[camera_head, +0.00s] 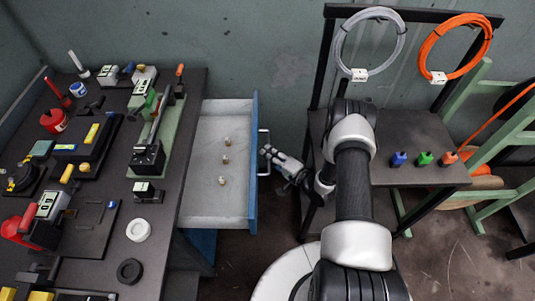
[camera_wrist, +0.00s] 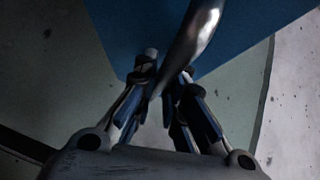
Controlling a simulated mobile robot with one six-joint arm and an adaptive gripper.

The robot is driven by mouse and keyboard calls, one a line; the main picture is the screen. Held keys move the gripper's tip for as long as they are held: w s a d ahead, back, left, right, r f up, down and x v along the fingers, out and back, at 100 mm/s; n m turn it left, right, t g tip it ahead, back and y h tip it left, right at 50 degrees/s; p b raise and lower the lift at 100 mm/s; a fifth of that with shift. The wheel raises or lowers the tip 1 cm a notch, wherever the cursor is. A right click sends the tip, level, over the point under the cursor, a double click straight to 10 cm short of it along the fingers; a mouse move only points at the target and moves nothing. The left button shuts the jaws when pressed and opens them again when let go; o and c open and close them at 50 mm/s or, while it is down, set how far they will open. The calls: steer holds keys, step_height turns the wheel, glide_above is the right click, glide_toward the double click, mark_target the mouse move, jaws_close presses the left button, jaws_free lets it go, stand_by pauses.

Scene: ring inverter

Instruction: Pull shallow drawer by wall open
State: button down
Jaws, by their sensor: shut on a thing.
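The shallow drawer (camera_head: 205,190) by the wall stands pulled out from the right side of the dark workbench. Its inside is grey, with a few small light pieces (camera_head: 226,159) lying in it. Its blue front (camera_head: 253,185) faces right and carries a metal bar handle (camera_head: 264,140). My gripper (camera_head: 264,152) is at the handle from the right. In the wrist view the fingers (camera_wrist: 163,85) are closed around the shiny handle bar (camera_wrist: 200,35), with the blue drawer front (camera_wrist: 255,25) behind it. The fingertips partly hide the bar.
The workbench (camera_head: 110,215) at left is crowded with tools and fixtures. A dark stand (camera_head: 420,172) at right holds blue, green and orange small items, with grey and orange cable coils (camera_head: 461,48) hung above. Some floor shows between drawer and stand.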

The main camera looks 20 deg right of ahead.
steer(key=c, duration=1.9)
jaws_free()
steer(key=shift+v, duration=6)
steer(key=shift+o, duration=0.3)
